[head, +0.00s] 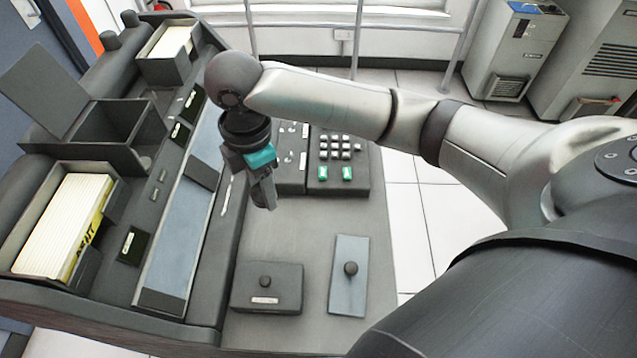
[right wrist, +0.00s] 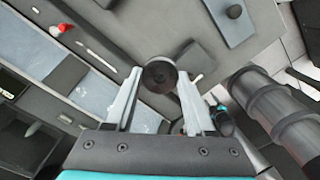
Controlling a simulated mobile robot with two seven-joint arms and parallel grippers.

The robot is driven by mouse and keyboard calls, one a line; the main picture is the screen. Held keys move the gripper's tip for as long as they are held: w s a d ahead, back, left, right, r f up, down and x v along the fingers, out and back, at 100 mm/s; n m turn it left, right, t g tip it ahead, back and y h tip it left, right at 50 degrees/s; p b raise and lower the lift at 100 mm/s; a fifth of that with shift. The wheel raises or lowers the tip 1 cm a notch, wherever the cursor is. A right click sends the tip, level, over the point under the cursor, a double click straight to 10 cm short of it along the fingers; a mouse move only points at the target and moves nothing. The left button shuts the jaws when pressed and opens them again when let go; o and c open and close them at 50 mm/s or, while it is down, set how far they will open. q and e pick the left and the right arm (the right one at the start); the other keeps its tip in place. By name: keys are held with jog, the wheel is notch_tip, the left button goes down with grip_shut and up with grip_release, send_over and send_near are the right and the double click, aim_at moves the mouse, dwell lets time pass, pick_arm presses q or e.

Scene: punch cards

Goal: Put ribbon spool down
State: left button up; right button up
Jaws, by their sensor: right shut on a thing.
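In the head view my right gripper (head: 266,195) points down above the grey desk (head: 300,230), in front of the keypad. My left gripper is not in view.
A dark box with a knob (head: 267,296) and a grey plate with a knob (head: 349,300) stand on the near desk. A keypad unit (head: 338,178) is behind. The card machine (head: 188,250), with card trays, rises at left. Desk surface between the gripper and the knobbed pieces is bare.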

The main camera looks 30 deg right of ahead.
jog(key=n, duration=0.2)
jog(key=w+r+n, duration=0.1)
jog(key=shift+w+a+n, duration=0.15)
jog(key=shift+a+n, duration=0.25)
jog(key=shift+f+n, duration=0.3)
jog(key=b, duration=0.5)
send_over(270, 241)
notch_tip(270, 241, down, 15)
jog(key=shift+r, duration=0.15)
notch_tip(270, 241, down, 5)
jog(key=shift+r+b, duration=0.2)
jog(key=shift+b, duration=0.6)
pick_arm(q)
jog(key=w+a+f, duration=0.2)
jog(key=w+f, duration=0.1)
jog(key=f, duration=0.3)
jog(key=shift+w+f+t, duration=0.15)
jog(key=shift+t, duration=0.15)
pick_arm(e)
jog(key=o, duration=0.9)
jog(key=shift+f, duration=0.1)
jog(key=o, duration=0.4)
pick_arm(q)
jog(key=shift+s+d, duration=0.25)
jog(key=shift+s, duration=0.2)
